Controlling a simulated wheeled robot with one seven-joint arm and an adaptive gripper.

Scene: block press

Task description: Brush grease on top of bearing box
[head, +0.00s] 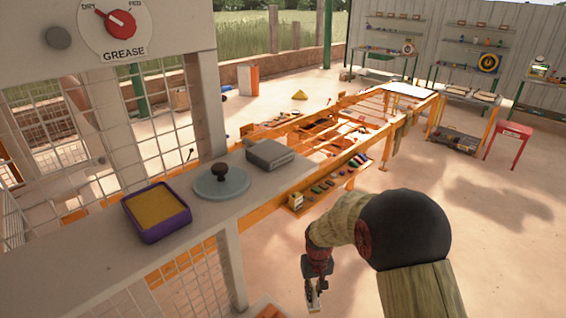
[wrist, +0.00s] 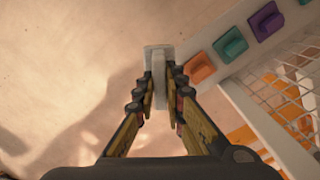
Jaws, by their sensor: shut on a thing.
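My gripper (head: 314,285) hangs low in front of the shelf in the head view, right of the shelf post. In the wrist view my gripper (wrist: 160,95) is shut on a pale grey piece (wrist: 158,55) with a raised ridge and a wider flat base. I cannot tell for sure that it is a brush. A grey box (head: 270,154), perhaps the bearing box, sits on the shelf's far end, up and left of my gripper. A purple tray (head: 157,212) with yellow fill sits nearer on the shelf.
A round grey lid with a dark knob (head: 221,181) sits between tray and box on the grey shelf (head: 80,260). Orange (wrist: 202,76), teal (wrist: 230,43) and purple (wrist: 267,18) blocks line a pale strip beside white wire mesh (wrist: 290,90). Open floor lies to the right.

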